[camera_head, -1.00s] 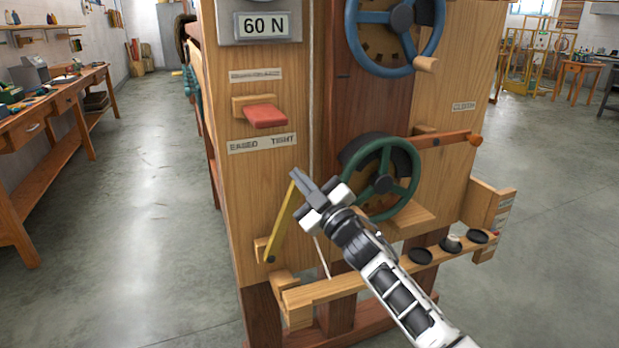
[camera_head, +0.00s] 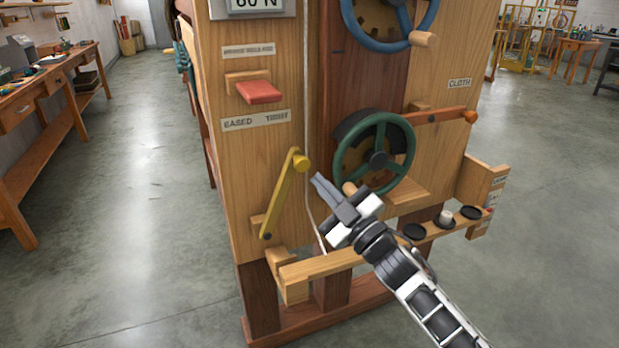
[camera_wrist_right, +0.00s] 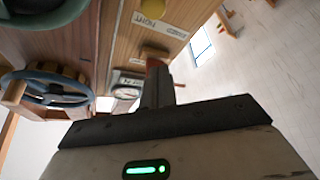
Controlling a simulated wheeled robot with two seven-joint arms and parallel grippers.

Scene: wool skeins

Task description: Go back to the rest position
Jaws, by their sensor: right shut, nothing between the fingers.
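My right gripper (camera_head: 328,196) is shut and empty in the head view, in front of the wooden machine's front panel. Its fingertips are just right of and below the round knob of a yellow lever (camera_head: 282,200), apart from it. The lever leans up to the right from its low pivot. In the right wrist view my shut fingers (camera_wrist_right: 156,72) point toward the machine with nothing between them. My left gripper is not in view.
The wooden machine (camera_head: 236,190) bears a red lever (camera_head: 259,92), a green handwheel (camera_head: 346,160), a blue handwheel (camera_head: 367,43) and a shelf (camera_head: 320,268) with dark round cups. A workbench (camera_head: 40,110) stands at the left. Grey floor lies open on both sides.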

